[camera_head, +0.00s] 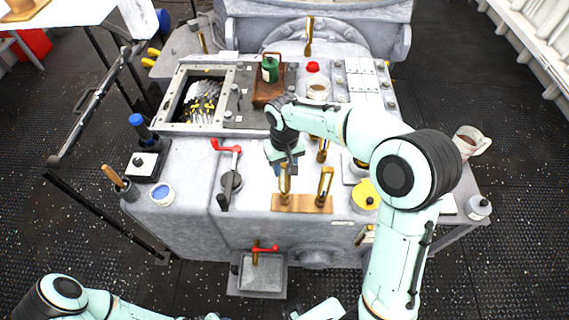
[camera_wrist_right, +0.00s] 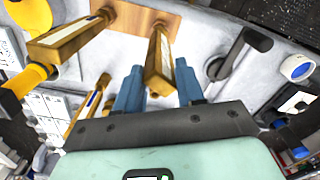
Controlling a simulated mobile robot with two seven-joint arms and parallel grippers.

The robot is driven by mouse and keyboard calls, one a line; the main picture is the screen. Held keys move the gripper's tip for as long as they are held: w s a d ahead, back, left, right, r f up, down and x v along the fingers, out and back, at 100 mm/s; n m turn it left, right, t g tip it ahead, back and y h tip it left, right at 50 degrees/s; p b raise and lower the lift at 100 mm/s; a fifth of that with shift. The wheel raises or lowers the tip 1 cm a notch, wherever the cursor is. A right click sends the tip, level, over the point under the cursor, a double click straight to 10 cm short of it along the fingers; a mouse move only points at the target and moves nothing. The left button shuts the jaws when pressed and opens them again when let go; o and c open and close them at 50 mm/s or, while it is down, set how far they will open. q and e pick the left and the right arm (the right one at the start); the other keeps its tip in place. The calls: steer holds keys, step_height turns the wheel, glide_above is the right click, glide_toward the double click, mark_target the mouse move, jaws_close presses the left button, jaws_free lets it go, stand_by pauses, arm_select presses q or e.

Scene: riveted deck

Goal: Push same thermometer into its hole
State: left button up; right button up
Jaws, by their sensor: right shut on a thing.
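My right gripper (camera_head: 284,172) points down over the front of the grey machine top, shut on a brass thermometer (camera_head: 284,188). In the right wrist view the blue fingers of this gripper (camera_wrist_right: 160,90) stand either side of the thermometer (camera_wrist_right: 159,60). Its lower end is at the wooden rack (camera_head: 303,204), also seen in the wrist view (camera_wrist_right: 140,22); I cannot tell whether it is seated in a hole. A second brass thermometer (camera_head: 325,187) stands at the rack's right end. Another (camera_head: 322,151) stands behind it.
A red-handled lever (camera_head: 231,165) stands left of the rack. A yellow round container (camera_head: 365,194) stands to the right. Bare machine top lies between lever and rack.

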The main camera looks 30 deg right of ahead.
arm_select(q)
steer(key=shift+s+f+b, duration=0.3)
steer(key=shift+f+b, duration=0.05)
steer(key=shift+f, duration=0.15)
arm_select(e)
steer(key=shift+f, duration=0.7)
steer(key=o, duration=1.2)
steer(key=shift+c, duration=0.2)
steer(key=shift+r, duration=0.1)
arm_select(q)
steer(key=shift+w+r+p, duration=0.4)
steer(key=shift+r+p, duration=0.05)
steer(key=shift+r, duration=0.15)
steer(key=shift+w+r+p, duration=0.35)
steer(key=shift+r+p, duration=0.1)
steer(key=shift+r, duration=0.1)
arm_select(e)
step_height(320, 180, up, 13)
steer(key=shift+r, duration=0.15)
arm_select(q)
steer(key=shift+s, duration=0.1)
